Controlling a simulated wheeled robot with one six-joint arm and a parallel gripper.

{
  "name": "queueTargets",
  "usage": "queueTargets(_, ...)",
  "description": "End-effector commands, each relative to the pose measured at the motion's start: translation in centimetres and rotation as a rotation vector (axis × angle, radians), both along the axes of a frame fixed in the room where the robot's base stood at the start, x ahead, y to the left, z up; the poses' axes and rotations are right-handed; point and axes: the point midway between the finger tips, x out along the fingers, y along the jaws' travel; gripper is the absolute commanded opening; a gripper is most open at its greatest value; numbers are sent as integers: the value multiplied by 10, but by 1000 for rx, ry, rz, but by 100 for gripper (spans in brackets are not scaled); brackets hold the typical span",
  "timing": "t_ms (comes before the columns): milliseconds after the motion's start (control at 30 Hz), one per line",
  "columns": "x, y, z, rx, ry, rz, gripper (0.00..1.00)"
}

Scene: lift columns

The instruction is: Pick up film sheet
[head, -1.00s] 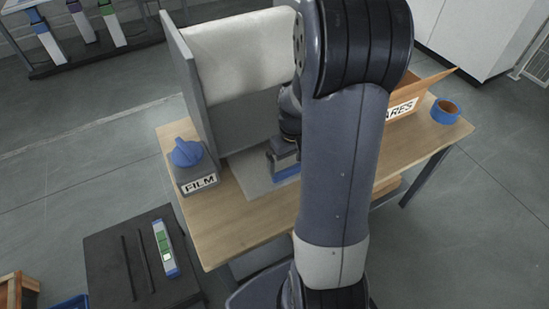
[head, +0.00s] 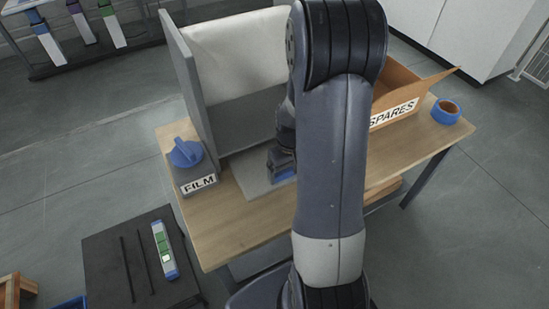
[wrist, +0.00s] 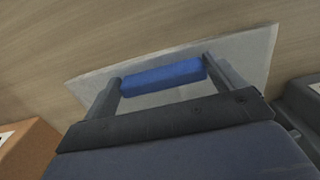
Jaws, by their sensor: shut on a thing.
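A pale, see-through film sheet (head: 256,183) lies flat on the wooden table, or very close above it; I cannot tell which. It also shows in the wrist view (wrist: 240,55), with a blue bar (wrist: 162,74) on it. My gripper (wrist: 165,78) has one finger at each end of the blue bar and is shut on it. In the head view my gripper (head: 284,170) is over the sheet, and my arm hides the sheet's right part.
A grey FILM box (head: 193,177) with a blue knob stands at the table's left. A grey-walled booth (head: 190,95) stands behind the sheet. A SPARES box (head: 408,95) and a blue tape roll (head: 446,111) are at right. The table front (head: 235,235) is clear.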

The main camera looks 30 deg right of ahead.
Motion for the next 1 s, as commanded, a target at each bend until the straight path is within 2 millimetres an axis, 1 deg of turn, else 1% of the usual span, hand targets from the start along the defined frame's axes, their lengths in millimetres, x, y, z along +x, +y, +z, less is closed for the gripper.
queueTargets(233, 0, 0, 1, 0, -1, 0, 70)
queueTargets(367, 1, 0, 5, -1, -2, 0, 70)
queueTargets(467, 1, 0, 14, -1, -2, 0, 70)
queueTargets(633, 0, 0, 41, -2, -5, 0, 70)
queueTargets(700, -18, -1, 36, 0, 0, -3, 70)
queueTargets(867, -54, -2, 36, 0, 0, -4, 70)
queueTargets(1000, -87, -3, 36, 0, 0, -5, 70)
